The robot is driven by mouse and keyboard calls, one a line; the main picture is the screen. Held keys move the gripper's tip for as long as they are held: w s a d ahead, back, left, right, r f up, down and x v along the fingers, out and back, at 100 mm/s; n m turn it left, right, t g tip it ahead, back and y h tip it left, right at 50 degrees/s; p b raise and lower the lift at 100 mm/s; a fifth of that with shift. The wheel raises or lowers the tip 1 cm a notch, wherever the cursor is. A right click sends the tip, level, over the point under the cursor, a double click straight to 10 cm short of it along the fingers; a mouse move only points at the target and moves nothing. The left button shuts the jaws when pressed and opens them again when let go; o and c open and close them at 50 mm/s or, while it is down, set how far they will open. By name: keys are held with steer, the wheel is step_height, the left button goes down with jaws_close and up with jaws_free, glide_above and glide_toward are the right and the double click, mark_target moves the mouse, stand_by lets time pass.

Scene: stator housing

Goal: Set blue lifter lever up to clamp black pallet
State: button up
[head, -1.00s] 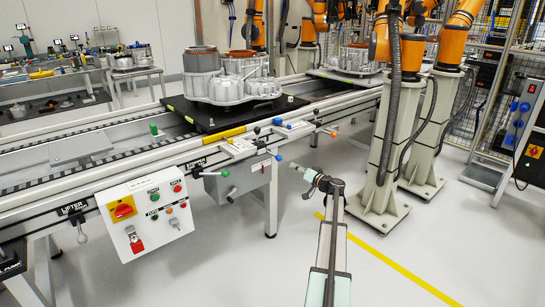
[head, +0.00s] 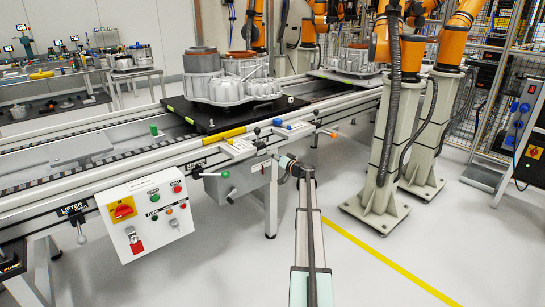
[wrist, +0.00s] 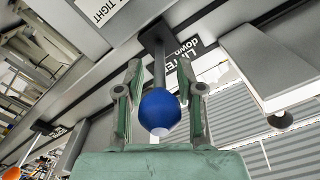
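The blue lifter lever, with a round blue knob (wrist: 160,110), shows in the wrist view, its dark stem running up to a bracket on the rail. A "LIFTER down" label (wrist: 188,62) sits beside it. My gripper (wrist: 163,95) is open, with one finger on each side of the knob; whether either touches it I cannot tell. In the head view my gripper (head: 287,164) is at the conveyor's front edge and hides the knob. The black pallet (head: 188,112) lies on the conveyor and carries a grey stator housing (head: 235,88).
A control box (head: 148,217) with buttons hangs on the conveyor front at left. A grey box (head: 232,182) with a green-knobbed lever is left of my gripper. An orange knob (wrist: 12,173) shows in the wrist view.

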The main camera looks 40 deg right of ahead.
steer(key=shift+w, duration=0.6)
jaws_close()
